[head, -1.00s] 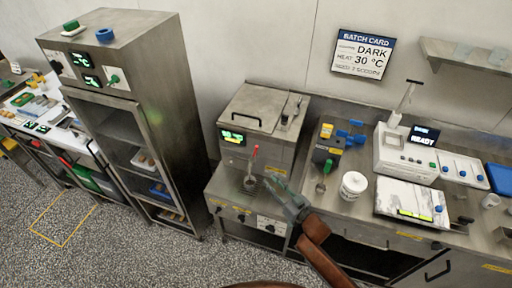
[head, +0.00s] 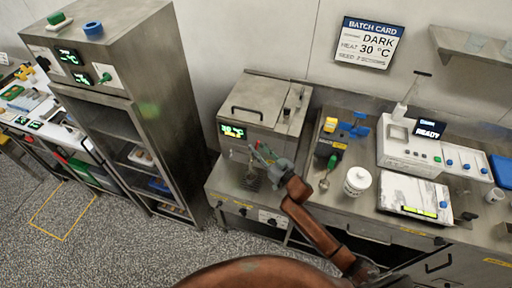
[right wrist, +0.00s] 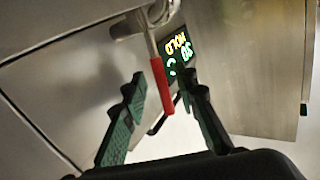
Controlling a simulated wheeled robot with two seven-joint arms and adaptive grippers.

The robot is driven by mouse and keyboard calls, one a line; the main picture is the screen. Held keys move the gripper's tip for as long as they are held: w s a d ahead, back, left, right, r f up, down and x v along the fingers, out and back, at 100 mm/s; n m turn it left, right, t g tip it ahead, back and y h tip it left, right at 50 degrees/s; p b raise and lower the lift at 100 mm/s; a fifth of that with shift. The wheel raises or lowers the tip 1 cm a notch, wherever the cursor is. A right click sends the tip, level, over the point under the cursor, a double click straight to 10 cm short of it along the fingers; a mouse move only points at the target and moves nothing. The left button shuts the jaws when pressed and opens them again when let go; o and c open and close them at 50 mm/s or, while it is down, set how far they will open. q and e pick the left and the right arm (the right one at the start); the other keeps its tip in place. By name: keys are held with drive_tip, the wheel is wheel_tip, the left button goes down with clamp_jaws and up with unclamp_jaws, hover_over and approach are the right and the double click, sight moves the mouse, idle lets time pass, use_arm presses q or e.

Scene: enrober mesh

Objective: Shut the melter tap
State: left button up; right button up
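The melter (head: 265,103) is a steel box with a lit green display, standing on the bench left of centre. Its tap handle, a red grip on a thin metal stem, shows in the right wrist view (right wrist: 162,86). In the head view my right gripper hides most of the tap. My right gripper (head: 262,155) is at the melter's front, just below the display. In the right wrist view its two green-padded fingers (right wrist: 165,105) are apart, with the red grip appearing between them; contact is not visible. My left gripper is not in view.
A steel cabinet (head: 125,95) stands left of the melter. To the right on the bench are a white tub (head: 357,181), a scale (head: 412,197) and a white device reading READY (head: 408,150). A batch card (head: 368,43) hangs on the wall.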

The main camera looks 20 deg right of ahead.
drive_tip(key=shift+w+a, duration=0.25)
drive_tip(key=shift+w, duration=0.15)
clamp_jaws()
idle(0.5)
